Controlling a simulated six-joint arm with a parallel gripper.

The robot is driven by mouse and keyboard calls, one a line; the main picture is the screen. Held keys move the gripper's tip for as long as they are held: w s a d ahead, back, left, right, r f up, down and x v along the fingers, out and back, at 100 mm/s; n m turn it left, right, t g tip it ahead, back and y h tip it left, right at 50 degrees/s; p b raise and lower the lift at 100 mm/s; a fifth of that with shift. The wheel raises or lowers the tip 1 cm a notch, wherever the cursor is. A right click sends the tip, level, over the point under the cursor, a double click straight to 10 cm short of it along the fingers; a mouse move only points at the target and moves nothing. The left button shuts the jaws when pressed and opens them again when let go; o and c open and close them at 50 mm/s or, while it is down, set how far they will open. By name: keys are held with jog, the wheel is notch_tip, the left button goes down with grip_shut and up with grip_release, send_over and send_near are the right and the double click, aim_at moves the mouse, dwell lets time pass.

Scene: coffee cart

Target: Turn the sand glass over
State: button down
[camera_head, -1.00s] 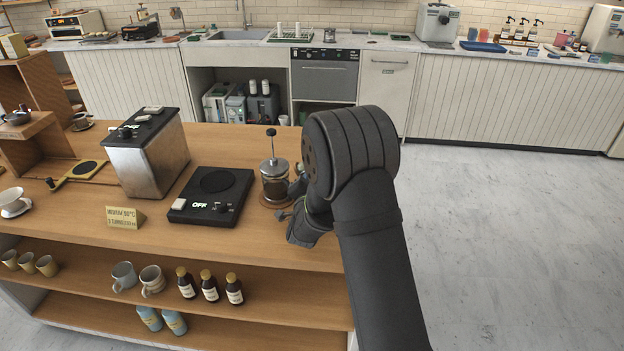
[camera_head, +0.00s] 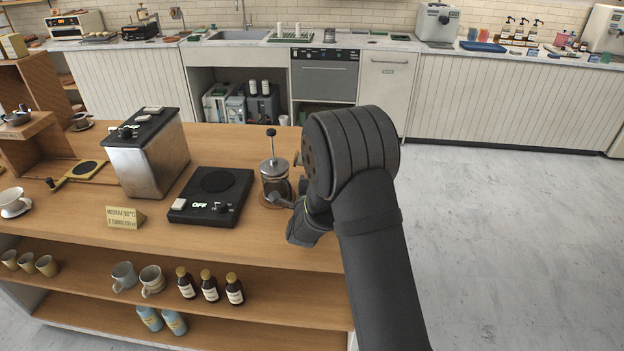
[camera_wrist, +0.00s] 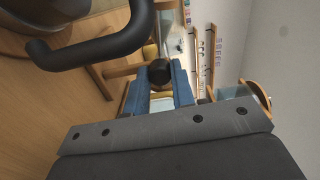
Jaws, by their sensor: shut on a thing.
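In the wrist view my gripper (camera_wrist: 158,97) has its two blue fingers closed around the middle of the sand glass (camera_wrist: 262,98). A round wooden end and part of a clear bulb show to the right of the fingers; a wooden edge shows to the left. Some yellow shows between the fingers. The fingers and gripper body hide much of it. In the head view my gripper (camera_head: 296,208) is beside the French press at the counter's right end; my arm largely hides it, and I cannot make out the sand glass there.
The French press (camera_head: 275,186) stands very close left of my gripper; its black handle (camera_wrist: 100,45) looms in the wrist view. A black scale (camera_head: 212,200), metal box (camera_head: 148,160) and small sign (camera_head: 124,217) stand farther left. Open floor lies right.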

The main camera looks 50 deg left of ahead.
jog(key=m, duration=0.8)
jog(key=shift+m, duration=0.6)
jog(key=c, duration=1.2)
grip_release()
jog(key=shift+c, duration=0.2)
jog(key=shift+s+d, duration=0.1)
jog(key=v, duration=1.7)
jog(key=shift+s+d+r, duration=0.1)
